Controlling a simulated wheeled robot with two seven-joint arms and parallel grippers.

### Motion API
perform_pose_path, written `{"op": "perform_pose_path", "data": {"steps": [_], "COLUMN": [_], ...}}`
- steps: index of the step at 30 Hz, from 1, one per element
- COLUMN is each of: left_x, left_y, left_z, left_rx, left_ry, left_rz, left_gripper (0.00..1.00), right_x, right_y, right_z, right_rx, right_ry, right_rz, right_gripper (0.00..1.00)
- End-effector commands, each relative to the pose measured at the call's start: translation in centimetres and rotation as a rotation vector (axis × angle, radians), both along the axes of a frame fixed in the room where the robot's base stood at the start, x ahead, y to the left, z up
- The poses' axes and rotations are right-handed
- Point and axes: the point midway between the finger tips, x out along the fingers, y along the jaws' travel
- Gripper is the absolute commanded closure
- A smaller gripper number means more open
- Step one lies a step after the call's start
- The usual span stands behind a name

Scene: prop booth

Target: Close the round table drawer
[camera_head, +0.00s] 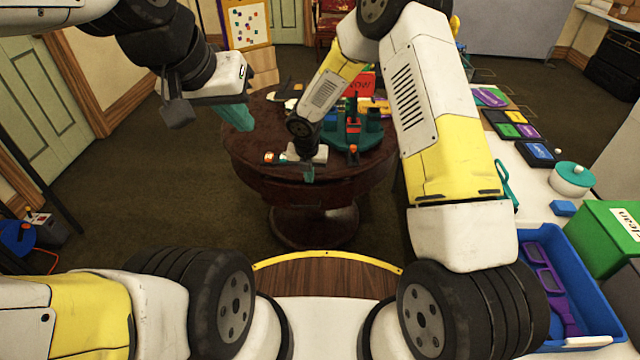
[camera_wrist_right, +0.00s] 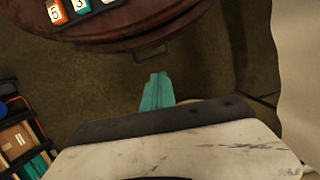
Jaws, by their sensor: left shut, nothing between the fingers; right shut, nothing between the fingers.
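The dark wood round table (camera_head: 255,160) stands on a pedestal ahead of me. In the right wrist view its curved edge (camera_wrist_right: 110,28) crosses the top, with the drawer handle (camera_wrist_right: 152,52), a thin metal loop, hanging below it. How far the drawer is out, I cannot tell. My right gripper (camera_head: 308,175) is shut and empty at the table's near side; its teal fingers (camera_wrist_right: 158,92) point towards the handle and appear apart from it. My left gripper (camera_head: 236,117) is shut and empty, at the table's left side. My right gripper hides part of the table front.
The tabletop holds a teal stand (camera_head: 352,132), a red box (camera_head: 362,84) and numbered tiles (camera_wrist_right: 56,12).

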Motion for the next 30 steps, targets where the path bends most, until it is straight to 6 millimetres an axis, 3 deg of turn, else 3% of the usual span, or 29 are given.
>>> {"op": "perform_pose_path", "data": {"steps": [3, 10, 21, 24, 30], "left_x": [-1.2, -1.3, -1.3, -1.3, -1.2], "left_y": [0.1, 0.1, 0.1, 0.1, 0.1], "left_z": [0.1, 0.1, 0.1, 0.1, 0.1], "left_rx": [-0.02, -0.024, -0.023, -0.023, -0.022], "left_ry": [0.005, 0.007, 0.005, 0.005, 0.005], "left_rz": [0.024, 0.027, 0.026, 0.026, 0.026], "left_gripper": [1.0, 1.0, 1.0, 1.0, 1.0], "right_x": [-0.2, 0.3, 2.2, 4.1, 5.9], "right_y": [0.9, 0.9, 0.9, 0.8, 0.8], "right_z": [-1.7, -4.2, -11.8, -11.5, -11.5], "right_rx": [-0.01, -0.013, -0.014, -0.009, -0.012], "right_ry": [0.009, 0.012, 0.012, 0.007, 0.009], "right_rz": [0.07, 0.082, 0.08, 0.073, 0.075], "right_gripper": [1.0, 1.0, 1.0, 1.0, 1.0]}}
